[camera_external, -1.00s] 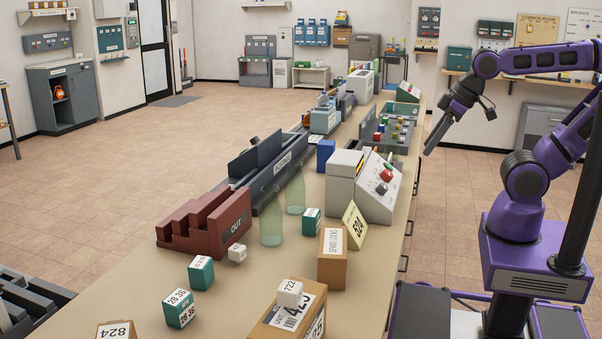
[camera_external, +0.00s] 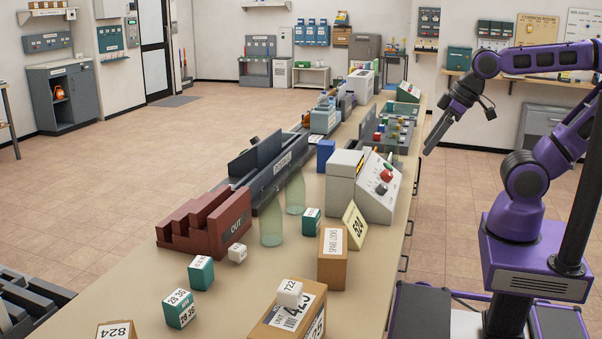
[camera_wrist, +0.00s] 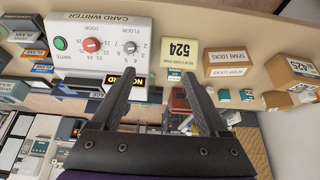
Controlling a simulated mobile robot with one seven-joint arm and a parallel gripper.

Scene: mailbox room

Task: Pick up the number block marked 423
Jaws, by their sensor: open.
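No block that I can clearly read as 423 shows. A small white block (camera_external: 290,292) marked 722 rests on a cardboard box (camera_external: 274,328) whose label looks like 423 or 425. What seems to be the same box (camera_wrist: 300,66) is at the right of the wrist view, reading like 425. Another small white block (camera_external: 237,252) stands by the red OUT tray, its mark too small to read. My gripper (camera_external: 436,142) is in the air off the counter's right side, far from these blocks. In the wrist view, my gripper (camera_wrist: 156,82) is open with nothing held.
The long counter (camera_external: 240,308) carries a SPARE LOCKS box (camera_external: 332,262), a yellow 524 card (camera_external: 354,226), teal blocks (camera_external: 180,308), glass bottles (camera_external: 271,222), the red OUT tray (camera_external: 205,228) and a card writer (camera_external: 375,190). An 824 box (camera_external: 116,330) is at the near edge.

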